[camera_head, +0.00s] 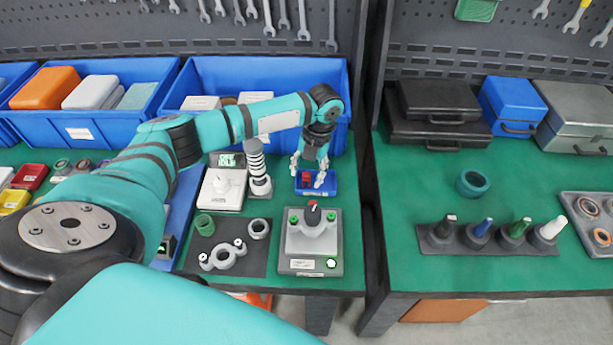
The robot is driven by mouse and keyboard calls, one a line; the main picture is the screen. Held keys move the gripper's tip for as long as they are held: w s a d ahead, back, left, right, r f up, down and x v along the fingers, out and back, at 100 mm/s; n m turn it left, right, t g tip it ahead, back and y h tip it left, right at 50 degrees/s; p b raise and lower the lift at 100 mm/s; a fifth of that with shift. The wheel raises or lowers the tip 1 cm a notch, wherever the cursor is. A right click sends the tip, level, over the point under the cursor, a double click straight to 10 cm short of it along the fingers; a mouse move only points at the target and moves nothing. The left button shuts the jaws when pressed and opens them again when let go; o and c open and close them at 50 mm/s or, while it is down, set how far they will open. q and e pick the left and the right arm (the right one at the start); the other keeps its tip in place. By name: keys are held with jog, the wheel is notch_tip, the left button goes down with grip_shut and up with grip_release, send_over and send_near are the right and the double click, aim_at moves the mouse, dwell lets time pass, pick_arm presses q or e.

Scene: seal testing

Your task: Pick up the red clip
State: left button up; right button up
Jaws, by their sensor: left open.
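A small red clip (306,177) lies in a small blue tray (318,190) on the green bench, near the middle of the head view. My left gripper (309,182) points down over this tray. Its fingers are open and spread at either side of the red clip. I cannot tell from this view whether the fingers touch the clip or how far above the tray floor they are. The right gripper is not in view.
A grey device (312,240) with a black and red knob stands in front of the tray. A striped cylinder (257,167) stands close to its left. A large blue bin (340,75) is behind. A gap separates the right bench, which holds black cases (437,107).

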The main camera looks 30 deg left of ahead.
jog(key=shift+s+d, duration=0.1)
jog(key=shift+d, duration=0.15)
pick_arm(q)
jog(key=shift+c, duration=1.1)
grip_shut()
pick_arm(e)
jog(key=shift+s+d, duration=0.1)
pick_arm(q)
jog(key=shift+r, duration=0.1)
